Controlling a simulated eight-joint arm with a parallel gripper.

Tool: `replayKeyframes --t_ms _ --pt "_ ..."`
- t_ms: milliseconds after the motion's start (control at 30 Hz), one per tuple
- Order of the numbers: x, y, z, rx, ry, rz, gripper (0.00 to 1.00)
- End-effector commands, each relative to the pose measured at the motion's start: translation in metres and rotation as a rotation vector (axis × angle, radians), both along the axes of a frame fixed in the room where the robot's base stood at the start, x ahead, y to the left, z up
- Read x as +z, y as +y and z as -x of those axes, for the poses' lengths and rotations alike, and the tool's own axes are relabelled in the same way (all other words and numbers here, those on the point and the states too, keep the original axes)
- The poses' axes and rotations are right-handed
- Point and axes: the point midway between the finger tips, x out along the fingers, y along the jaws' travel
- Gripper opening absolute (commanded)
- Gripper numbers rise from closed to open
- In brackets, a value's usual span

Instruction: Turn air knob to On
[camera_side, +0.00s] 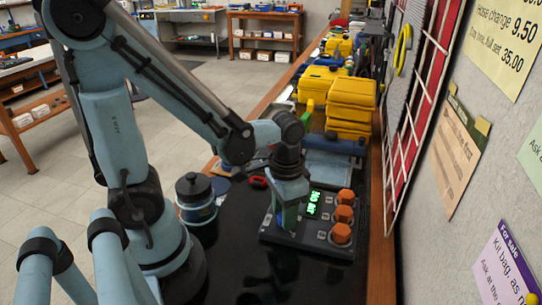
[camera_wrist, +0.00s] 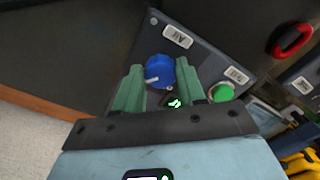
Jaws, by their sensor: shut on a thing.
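In the wrist view, a blue round knob (camera_wrist: 159,70) sits on the dark grey panel (camera_wrist: 208,62) under a white label reading "Air" (camera_wrist: 178,37). A pale mark shows at the knob's lower left. My gripper (camera_wrist: 158,78) has its two green fingers on either side of the knob, shut on it. In the side view my gripper (camera_side: 284,222) points down onto the left part of the test panel (camera_side: 305,244) and hides the knob. A display (camera_side: 314,203) on the panel shows green text that looks like "No air".
A green button (camera_wrist: 222,92) labelled "Test" lies just right of my gripper. Several orange hexagonal knobs (camera_side: 343,214) line the panel's right side. A dark lidded pot (camera_side: 195,197) and a red ring-shaped object (camera_side: 258,182) lie nearby. Yellow cases (camera_side: 350,105) are stacked behind.

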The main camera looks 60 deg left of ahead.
Motion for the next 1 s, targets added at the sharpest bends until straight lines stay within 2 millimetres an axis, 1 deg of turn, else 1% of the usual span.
replayKeyframes --t_ms 100,300,800,833,900,1000 --pt "-0.0002 0.0000 0.0003 -0.054 0.000 0.001 0.09" --pt "-0.0002 0.0002 0.0003 -0.109 0.000 0.001 0.09" --pt "-0.0002 0.0002 0.0003 -0.127 0.001 0.000 0.09" --pt "-0.0002 0.0002 0.0003 -0.127 0.001 0.000 0.41" --pt "-0.0002 0.0002 0.0003 -0.127 0.001 0.000 0.52" --pt "-0.0001 0.0003 0.0002 -0.126 0.000 0.000 0.65"
